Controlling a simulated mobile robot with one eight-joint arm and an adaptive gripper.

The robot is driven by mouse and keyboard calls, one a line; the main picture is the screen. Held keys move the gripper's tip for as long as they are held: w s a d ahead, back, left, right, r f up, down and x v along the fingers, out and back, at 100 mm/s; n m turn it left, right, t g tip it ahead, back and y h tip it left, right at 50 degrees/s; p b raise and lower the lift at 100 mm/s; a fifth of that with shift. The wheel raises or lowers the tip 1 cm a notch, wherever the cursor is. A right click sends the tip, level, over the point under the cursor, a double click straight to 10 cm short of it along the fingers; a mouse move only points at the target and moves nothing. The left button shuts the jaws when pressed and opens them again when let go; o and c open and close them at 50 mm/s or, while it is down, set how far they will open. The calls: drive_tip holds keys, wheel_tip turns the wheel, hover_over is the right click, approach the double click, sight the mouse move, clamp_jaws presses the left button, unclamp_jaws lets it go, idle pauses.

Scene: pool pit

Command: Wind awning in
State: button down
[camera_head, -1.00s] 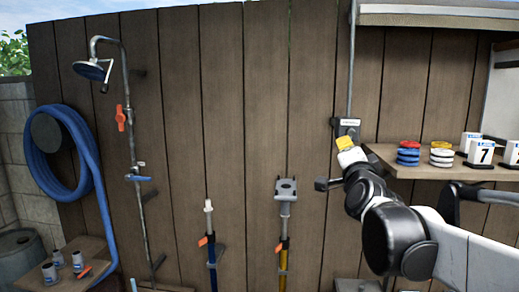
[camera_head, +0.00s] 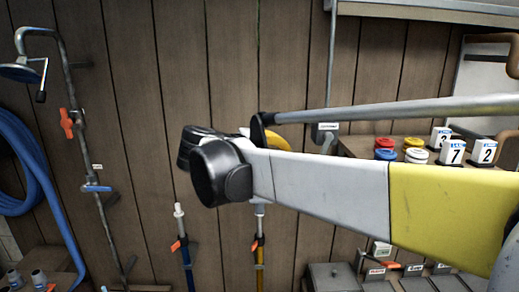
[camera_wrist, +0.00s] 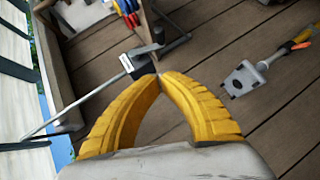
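The crank box (camera_head: 325,132) is a small grey labelled unit on the plank wall, with a thin vertical rod (camera_head: 331,70) rising to a pale horizontal housing (camera_head: 430,10) at top right, which may be the awning's. In the wrist view, the crank box (camera_wrist: 141,62) and its dark crank handle (camera_wrist: 176,44) lie just beyond the fingertips. My gripper (camera_wrist: 158,77) has two yellow ribbed fingers with tips meeting and nothing visible between them. The fingertips look apart from the handle. In the head view my arm hides most of the gripper and the handle.
A shelf (camera_head: 350,147) at right holds coloured discs and number blocks (camera_head: 452,152). A shower pipe (camera_head: 75,120) and blue hose (camera_head: 30,160) are at left. Two poles, blue (camera_head: 187,262) and yellow (camera_head: 259,255), stand against the wall. A grey box (camera_head: 333,277) is below.

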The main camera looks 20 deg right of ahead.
drive_tip(key=s+d+f+p+x, duration=0.1)
drive_tip(key=s+p+x, duration=0.1)
drive_tip(key=x, duration=1)
drive_tip(key=shift+s+d+p, duration=0.15)
drive_tip(key=shift+d+p, duration=0.25)
drive_tip(key=shift+p, duration=0.4)
drive_tip(key=shift+f, duration=0.1)
